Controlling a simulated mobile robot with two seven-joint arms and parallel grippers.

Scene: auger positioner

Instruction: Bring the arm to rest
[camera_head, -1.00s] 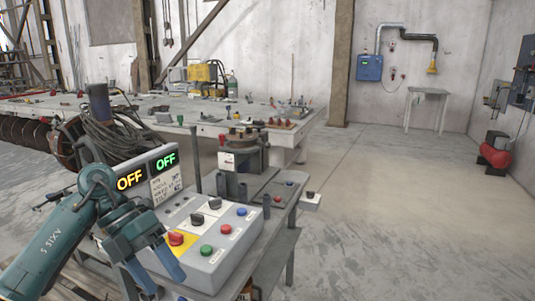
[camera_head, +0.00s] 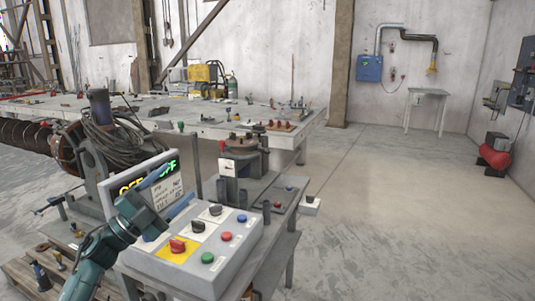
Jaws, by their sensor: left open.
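My left gripper (camera_head: 170,217) is at the lower left, in front of the display and above the left edge of the grey control box (camera_head: 215,268). It is open with nothing between its fingers, which point up and to the right. The box top carries a red switch on a yellow plate (camera_head: 177,246), dark knobs (camera_head: 198,226), and green (camera_head: 208,258), red (camera_head: 226,237) and blue (camera_head: 242,218) buttons. The display (camera_head: 152,183) behind it shows yellow and green lettering, partly covered by my gripper. My right gripper is not in view.
A round clamp-like fixture (camera_head: 240,150) stands on the bench behind the box. A coiled dark cable (camera_head: 112,140) lies behind the display. A long worktable (camera_head: 215,130) with tools spans the back left. The floor (camera_head: 400,220) at the right is clear.

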